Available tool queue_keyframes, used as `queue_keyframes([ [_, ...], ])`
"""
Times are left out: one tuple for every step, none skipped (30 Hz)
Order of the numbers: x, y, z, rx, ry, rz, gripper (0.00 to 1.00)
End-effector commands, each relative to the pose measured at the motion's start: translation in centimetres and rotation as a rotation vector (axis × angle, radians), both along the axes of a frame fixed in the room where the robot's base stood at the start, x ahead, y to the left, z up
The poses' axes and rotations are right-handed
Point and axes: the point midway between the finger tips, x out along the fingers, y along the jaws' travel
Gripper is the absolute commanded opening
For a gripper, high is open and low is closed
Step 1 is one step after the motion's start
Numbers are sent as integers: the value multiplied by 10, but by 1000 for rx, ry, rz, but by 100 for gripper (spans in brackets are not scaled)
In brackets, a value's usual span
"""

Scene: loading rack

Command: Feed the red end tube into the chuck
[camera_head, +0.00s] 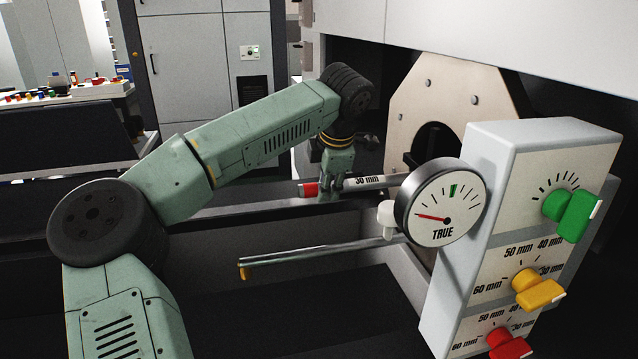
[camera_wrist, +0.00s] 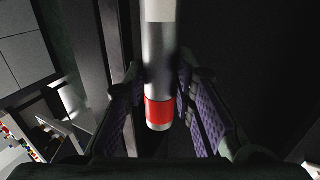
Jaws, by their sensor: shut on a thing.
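The red end tube (camera_head: 367,182) is grey metal with a "30 mm" mark and a red band at its left end. It lies about level, pointing right toward the machine; its far end is hidden behind the dial. In the wrist view the tube (camera_wrist: 159,60) runs up between the purple finger pads, with its red end nearest. My gripper (camera_head: 328,187) comes from above and is shut on the tube just right of the red band. The chuck (camera_head: 420,95) seems to be the beige faceted plate with a dark round opening; whether the tube has entered it cannot be seen.
A dial marked "TRUE" (camera_head: 440,203) has its red needle left of the green mark. A panel (camera_head: 490,150) carries green (camera_head: 572,214), yellow (camera_head: 538,289) and red (camera_head: 509,345) knobs. A rail runs behind my gripper.

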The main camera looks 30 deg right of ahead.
Motion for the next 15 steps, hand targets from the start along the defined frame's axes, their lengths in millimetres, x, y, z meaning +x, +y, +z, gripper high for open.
queue_keyframes([
  [-1,-4,2,-1,-1,-1,0],
  [-2,-6,2,-1,-1,-1,0],
  [-2,-8,2,-2,-1,-1,0],
  [-3,-10,2,-2,-1,-1,0],
  [-3,-11,2,-1,-1,0,0],
  [-4,-14,2,-1,-1,-1,0],
  [-4,-16,2,-1,-1,-1,0],
  [-5,-17,1,-1,-1,-1,0],
  [-5,-20,1,-1,-1,-1,0],
  [-5,-21,2,-1,-1,-1,0],
  [-6,-23,2,-1,-1,-1,0],
  [-7,-25,2,-1,-1,-1,0],
  [-7,-27,2,-2,-1,-2,0],
  [-8,-29,2,-2,-1,-2,0],
  [-8,-31,2,-2,-1,-2,0],
])
